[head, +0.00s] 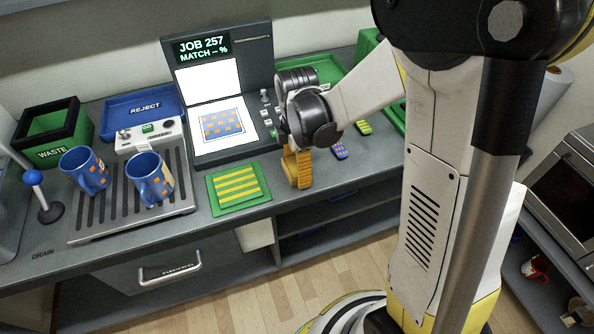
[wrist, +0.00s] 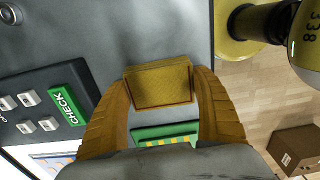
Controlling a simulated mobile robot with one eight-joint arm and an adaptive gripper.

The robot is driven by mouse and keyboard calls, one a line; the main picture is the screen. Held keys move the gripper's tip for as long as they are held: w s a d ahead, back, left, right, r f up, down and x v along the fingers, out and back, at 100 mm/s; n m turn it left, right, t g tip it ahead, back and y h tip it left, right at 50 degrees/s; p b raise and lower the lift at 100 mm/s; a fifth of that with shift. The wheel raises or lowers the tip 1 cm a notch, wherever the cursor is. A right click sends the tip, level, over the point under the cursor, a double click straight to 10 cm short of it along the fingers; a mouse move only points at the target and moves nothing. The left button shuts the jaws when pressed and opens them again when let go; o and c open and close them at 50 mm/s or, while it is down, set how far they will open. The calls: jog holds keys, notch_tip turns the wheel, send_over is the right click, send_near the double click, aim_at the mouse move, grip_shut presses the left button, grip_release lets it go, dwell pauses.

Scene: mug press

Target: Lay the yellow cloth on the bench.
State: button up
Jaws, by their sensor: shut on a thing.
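The yellow cloth (wrist: 158,86) looks like a small folded block in the wrist view. My gripper (wrist: 160,92) is shut on it, with one yellow-brown ribbed finger on each side. In the head view my gripper (head: 298,170) points down over the front part of the grey bench (head: 228,219), right of the green mat with yellow stripes (head: 238,187). The cloth cannot be told apart from the fingers there. Bare bench (wrist: 150,30) shows beyond the cloth in the wrist view. I cannot tell whether the cloth touches it.
The press console (head: 224,86) stands behind and left of my gripper. Two blue mugs (head: 84,170) (head: 150,180) stand on the slotted drain tray (head: 110,212). The bench's front edge is close.

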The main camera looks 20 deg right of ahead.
jog(key=shift+r, duration=0.1)
jog(key=shift+f, duration=0.3)
jog(key=o, duration=1.3)
jog(key=shift+r, duration=0.1)
jog(key=shift+c, duration=0.2)
jog(key=shift+r, duration=0.1)
